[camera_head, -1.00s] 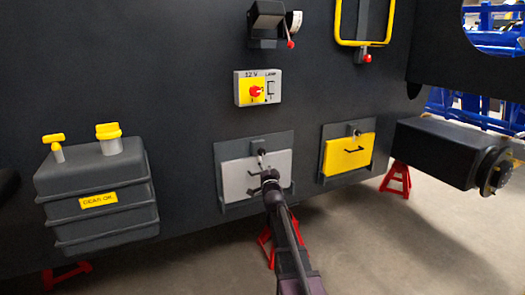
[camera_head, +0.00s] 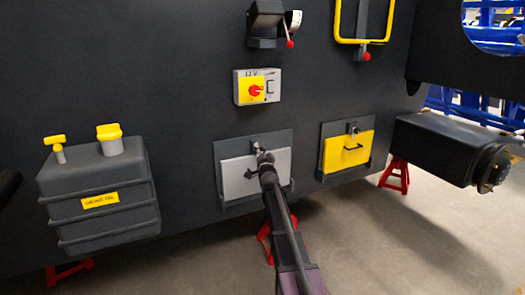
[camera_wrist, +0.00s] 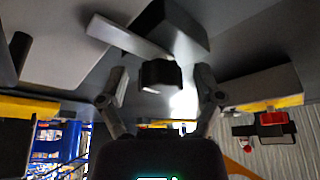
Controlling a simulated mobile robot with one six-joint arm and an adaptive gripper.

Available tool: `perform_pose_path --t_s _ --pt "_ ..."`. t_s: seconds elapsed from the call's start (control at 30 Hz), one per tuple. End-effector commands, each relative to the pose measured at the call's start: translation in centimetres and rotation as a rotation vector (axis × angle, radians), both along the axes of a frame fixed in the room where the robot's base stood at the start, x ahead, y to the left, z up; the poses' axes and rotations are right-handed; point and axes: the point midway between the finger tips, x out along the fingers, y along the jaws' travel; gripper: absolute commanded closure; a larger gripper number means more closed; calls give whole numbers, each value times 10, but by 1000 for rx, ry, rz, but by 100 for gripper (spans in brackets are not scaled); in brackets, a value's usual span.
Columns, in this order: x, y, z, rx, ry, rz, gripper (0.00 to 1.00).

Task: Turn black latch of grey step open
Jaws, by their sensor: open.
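The grey step (camera_head: 235,180) is a light grey panel in a dark frame on the chassis wall, with a small dark handle on its face. Its black latch (camera_head: 256,146) is at the panel's top edge, partly hidden by my gripper (camera_head: 263,157). In the wrist view my gripper (camera_wrist: 160,98) is open, one finger on each side. A black latch end (camera_wrist: 160,74) shows between and just beyond the fingertips, with a light grey bar behind it. I cannot tell whether either finger touches it.
A yellow step (camera_head: 347,152) with its own latch is to the right. A 12 V switch box (camera_head: 257,87) is above. A dark gear oil tank (camera_head: 98,195) with yellow caps juts out at left. Red stands (camera_head: 396,176) are below the chassis. The floor in front is open.

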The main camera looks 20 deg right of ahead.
Motion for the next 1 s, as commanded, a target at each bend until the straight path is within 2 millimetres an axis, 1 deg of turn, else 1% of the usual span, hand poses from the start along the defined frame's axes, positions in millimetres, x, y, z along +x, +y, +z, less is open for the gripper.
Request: perform_pose_path --t_s 0.03,0.07,0.1,0.17,0.2,0.27,0.3,0.33,0.37,0.4,0.5,0.73,1.0 --pt "0 0 0 0 0 0 16" --pt "0 0 0 0 0 0 25" --pt "0 0 0 0 0 0 37" --pt "0 0 0 0 0 0 55" --pt "0 1 0 0 0 0 66" --pt "0 1 0 0 0 0 84" --pt "0 1 0 0 -1 1 96" --pt "0 1 0 0 -1 1 99" --pt "0 1 0 0 -1 1 99" --pt "2 -7 0 -1 0 1 98" --pt "1 -2 0 -1 0 1 99" --pt "1 0 0 -37 0 1 99" --pt "1 1 -1 -170 -3 1 99"
